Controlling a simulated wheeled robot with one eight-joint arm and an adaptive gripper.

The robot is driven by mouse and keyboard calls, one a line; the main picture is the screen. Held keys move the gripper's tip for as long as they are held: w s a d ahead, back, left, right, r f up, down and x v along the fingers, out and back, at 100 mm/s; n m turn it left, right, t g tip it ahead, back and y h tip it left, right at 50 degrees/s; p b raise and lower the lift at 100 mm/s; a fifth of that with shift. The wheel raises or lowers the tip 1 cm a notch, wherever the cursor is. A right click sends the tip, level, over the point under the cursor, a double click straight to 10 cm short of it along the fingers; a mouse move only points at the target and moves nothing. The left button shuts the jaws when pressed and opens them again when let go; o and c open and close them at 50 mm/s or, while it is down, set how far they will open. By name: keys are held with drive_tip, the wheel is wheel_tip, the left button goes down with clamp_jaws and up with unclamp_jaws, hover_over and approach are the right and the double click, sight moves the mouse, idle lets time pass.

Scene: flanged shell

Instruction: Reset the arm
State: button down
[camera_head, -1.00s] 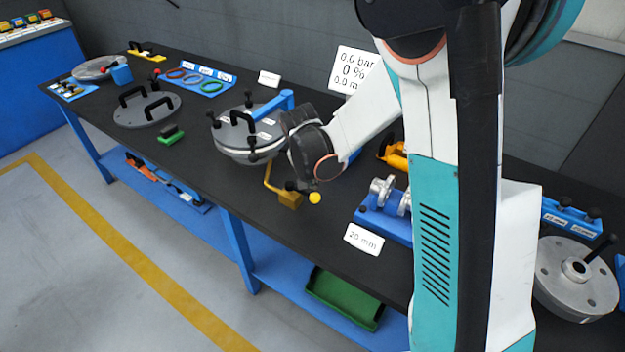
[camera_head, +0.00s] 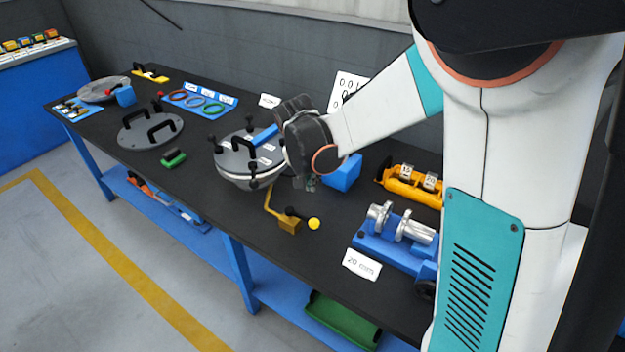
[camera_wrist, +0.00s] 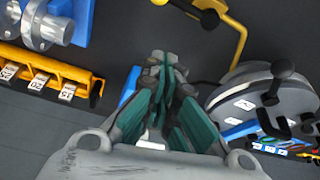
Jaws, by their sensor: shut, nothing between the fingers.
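My gripper (camera_head: 311,184) hangs above the bench, to the right of the flanged grey shell with its black handle and knobs (camera_head: 236,179). In the wrist view my gripper (camera_wrist: 163,62) shows its green-lined fingers drawn together, with nothing between them. In that view the shell (camera_wrist: 262,92) is at the right, apart from the fingers. My wrist hides part of the shell's right side and its blue arm in the head view.
A blue fixture with metal parts (camera_head: 393,243) and a yellow rack (camera_head: 408,184) are at the right. Bare bench lies along the front.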

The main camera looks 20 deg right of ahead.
drive_tip(key=s+a+r+n+t+y, duration=0.1)
drive_tip(key=s+r+n, duration=0.3)
drive_tip(key=s, duration=0.8)
drive_tip(key=s+a+r+n+t+y, duration=0.1)
drive_tip(key=s+a+r+n+t, duration=0.1)
drive_tip(key=s+r, duration=0.5)
drive_tip(key=s+n+t, duration=0.1)
drive_tip(key=s+n, duration=0.1)
drive_tip(key=s, duration=0.2)
drive_tip(key=shift+s+r+y, duration=0.3)
drive_tip(key=shift+s, duration=0.05)
